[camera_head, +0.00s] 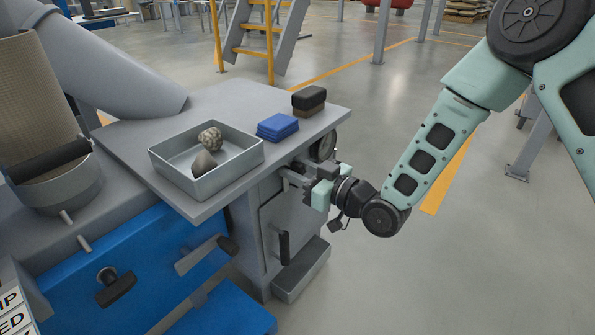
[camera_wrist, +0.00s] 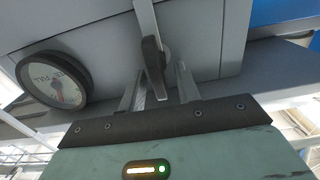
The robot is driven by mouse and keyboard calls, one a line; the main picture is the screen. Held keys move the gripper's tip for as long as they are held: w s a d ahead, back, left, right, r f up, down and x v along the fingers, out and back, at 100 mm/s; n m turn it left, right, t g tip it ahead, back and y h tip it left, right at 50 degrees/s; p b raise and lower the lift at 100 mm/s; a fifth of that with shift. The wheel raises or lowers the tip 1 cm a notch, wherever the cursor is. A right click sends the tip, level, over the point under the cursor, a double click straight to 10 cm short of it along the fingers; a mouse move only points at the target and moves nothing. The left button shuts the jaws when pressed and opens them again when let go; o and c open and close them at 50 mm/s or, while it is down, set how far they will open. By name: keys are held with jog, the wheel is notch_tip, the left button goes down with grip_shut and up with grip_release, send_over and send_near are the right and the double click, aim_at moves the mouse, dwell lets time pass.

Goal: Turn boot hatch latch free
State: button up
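The boot hatch (camera_head: 292,218) is a grey door on the front of the grey cabinet below the worktop, with a dark upright handle (camera_head: 284,247). My gripper (camera_head: 301,177) is at the top of this door, just under the worktop edge. In the wrist view a dark latch lever (camera_wrist: 153,60) on a light grey bar (camera_wrist: 145,15) reaches down between the fingers of my gripper (camera_wrist: 160,78). The fingers stand apart, with narrow gaps on both sides of the lever. They do not appear closed on it. In the head view my gripper hides most of the latch.
A round gauge (camera_wrist: 55,80) is beside the latch. Above, the worktop (camera_head: 225,105) overhangs and holds a grey tray (camera_head: 240,160), blue cloths (camera_head: 277,127) and a dark brown block (camera_head: 309,100). A grey bin (camera_head: 303,268) is below the hatch.

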grip_shut()
